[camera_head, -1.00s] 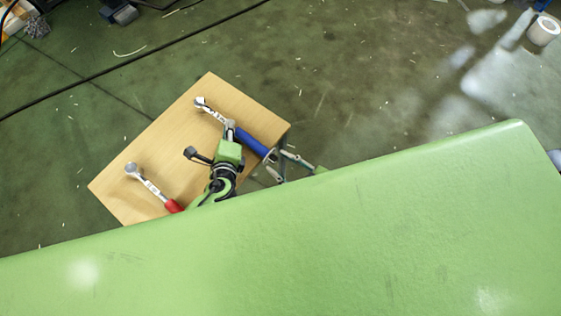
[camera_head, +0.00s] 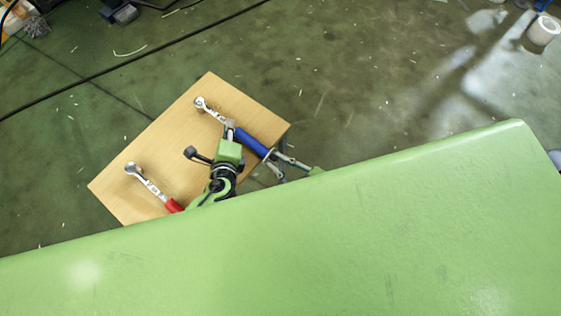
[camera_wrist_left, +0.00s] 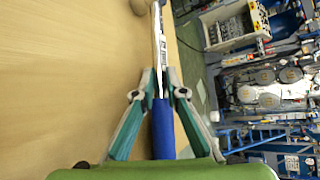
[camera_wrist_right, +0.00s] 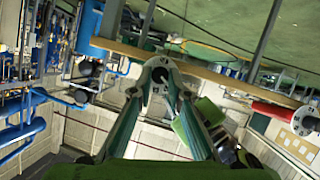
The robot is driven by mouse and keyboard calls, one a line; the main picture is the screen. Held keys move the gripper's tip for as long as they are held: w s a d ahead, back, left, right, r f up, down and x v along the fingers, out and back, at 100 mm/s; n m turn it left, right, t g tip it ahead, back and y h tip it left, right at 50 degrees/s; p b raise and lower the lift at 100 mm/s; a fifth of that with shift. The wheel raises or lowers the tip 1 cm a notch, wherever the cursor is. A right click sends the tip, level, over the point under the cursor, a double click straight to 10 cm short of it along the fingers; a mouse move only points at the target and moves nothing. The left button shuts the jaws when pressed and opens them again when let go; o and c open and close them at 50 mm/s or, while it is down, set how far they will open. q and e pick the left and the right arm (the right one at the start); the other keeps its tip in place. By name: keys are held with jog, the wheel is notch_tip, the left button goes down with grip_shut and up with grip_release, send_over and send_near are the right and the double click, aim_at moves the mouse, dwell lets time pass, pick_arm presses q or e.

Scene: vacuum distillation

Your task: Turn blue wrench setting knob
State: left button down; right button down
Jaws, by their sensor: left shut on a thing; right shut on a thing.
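The blue wrench lies across the far right part of the wooden table, its blue handle (camera_head: 253,142) reaching the right edge. My left gripper (camera_head: 231,127) is shut on its metal shaft just above the handle; the left wrist view shows both fingers (camera_wrist_left: 160,88) on either side of the shaft, with the blue handle (camera_wrist_left: 163,130) between them. My right gripper (camera_head: 270,157) is shut on the setting knob at the handle's end. The right wrist view shows the fingers meeting around this round, dark-centred end (camera_wrist_right: 160,74). The knob's scale is not readable.
A red-handled wrench (camera_head: 150,186) lies on the left of the wooden table (camera_head: 165,135). It also shows in the right wrist view (camera_wrist_right: 272,110). A large green surface (camera_head: 330,240), which I cannot identify surely, covers the lower head view. The floor around the table is mostly clear.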

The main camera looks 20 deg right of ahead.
jog(key=shift+a+n+t+h, duration=0.25)
jog(key=shift+n+t+h, duration=0.7)
jog(key=shift+n, duration=0.45)
jog(key=shift+s+t, duration=0.1)
jog(key=shift+t, duration=0.15)
jog(key=c, duration=1.9)
grip_release()
jog(key=shift+f, duration=0.1)
jog(key=v, duration=1.2)
